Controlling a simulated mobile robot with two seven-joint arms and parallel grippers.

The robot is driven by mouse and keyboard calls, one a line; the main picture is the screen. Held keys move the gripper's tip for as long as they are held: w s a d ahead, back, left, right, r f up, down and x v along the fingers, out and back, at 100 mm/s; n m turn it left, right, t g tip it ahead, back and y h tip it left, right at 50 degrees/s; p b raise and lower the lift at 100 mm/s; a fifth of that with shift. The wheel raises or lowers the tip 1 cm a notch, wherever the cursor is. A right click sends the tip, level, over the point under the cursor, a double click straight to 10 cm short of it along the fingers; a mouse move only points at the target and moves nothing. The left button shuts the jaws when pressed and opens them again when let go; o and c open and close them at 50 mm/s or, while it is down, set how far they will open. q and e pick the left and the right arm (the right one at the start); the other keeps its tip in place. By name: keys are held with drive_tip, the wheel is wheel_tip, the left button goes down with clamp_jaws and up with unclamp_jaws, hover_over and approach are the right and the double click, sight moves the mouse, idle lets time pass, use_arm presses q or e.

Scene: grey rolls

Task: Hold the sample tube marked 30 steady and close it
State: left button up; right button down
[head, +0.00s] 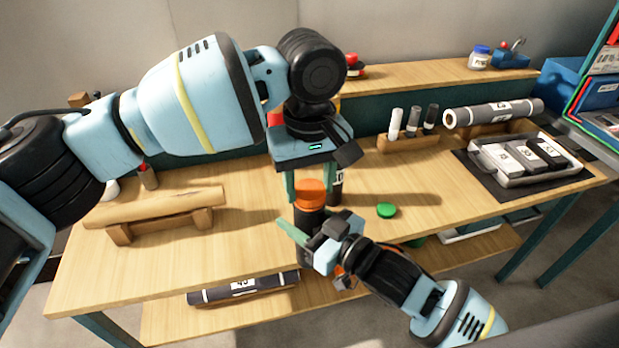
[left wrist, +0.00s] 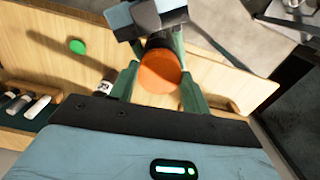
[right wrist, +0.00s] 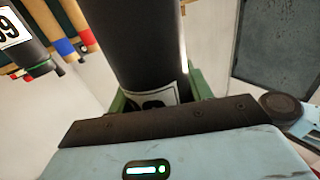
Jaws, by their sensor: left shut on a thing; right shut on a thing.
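A dark tube (head: 309,220) stands upright over the table's front part, with an orange cap (head: 311,192) at its top end. My left gripper (head: 310,187) points down from above and is shut on the orange cap; the left wrist view shows the cap (left wrist: 160,73) between the green fingers. My right gripper (head: 308,234) is shut on the tube's body below the cap. In the right wrist view the tube (right wrist: 140,40) carries a white label, its number mostly hidden. The cap meets the tube's top; I cannot tell how far it is screwed on.
A green cap (head: 386,210) lies on the table to the right. Another labelled dark tube (head: 336,184) stands just behind my left gripper. A wooden cradle (head: 155,208) is at left, a rack of several small tubes (head: 412,140) behind, and a tray (head: 490,158) at right.

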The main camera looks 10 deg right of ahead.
use_arm(q)
drive_tip(key=m, duration=1.6)
drive_tip(key=shift+a, duration=0.1)
drive_tip(key=m, duration=0.4)
drive_tip(key=shift+w+m, duration=0.1)
drive_tip(key=shift+m, duration=0.3)
drive_tip(key=m, duration=1)
drive_tip(key=shift+m, duration=0.4)
drive_tip(key=m, duration=1.1)
drive_tip(key=o, duration=1)
drive_tip(key=shift+f, duration=0.1)
